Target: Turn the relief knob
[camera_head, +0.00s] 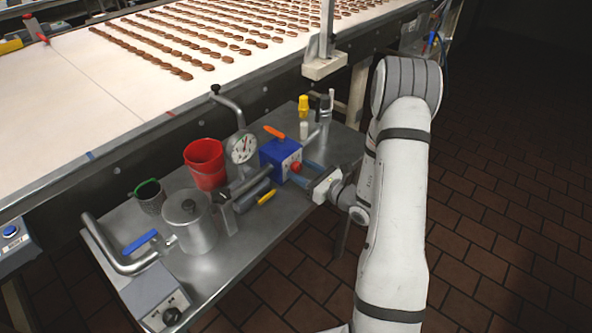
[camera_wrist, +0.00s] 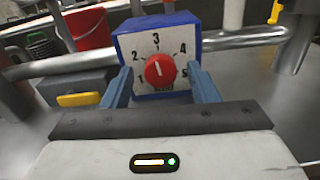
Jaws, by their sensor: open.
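The red relief knob (camera_wrist: 159,70) sits on the white dial face of a blue box (camera_wrist: 126,44), numbered 1 to 5. A pale mark on the knob points roughly up, toward the 3. In the head view the knob (camera_head: 296,167) is on the right side of the blue box (camera_head: 272,152). My gripper (camera_wrist: 160,76) is open, with its blue fingers left and right of the knob and visible gaps on both sides. In the head view my gripper (camera_head: 304,172) faces the knob from the right. Whether the fingertips overlap the knob in depth is unclear.
A steel table (camera_head: 262,220) holds a pressure gauge (camera_head: 241,147), a red bucket (camera_head: 205,163), a metal pot (camera_head: 188,222) and pipes around the box. A yellow-handled part (camera_wrist: 82,99) lies left of the box. A conveyor (camera_head: 60,95) with chocolate biscuits runs behind.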

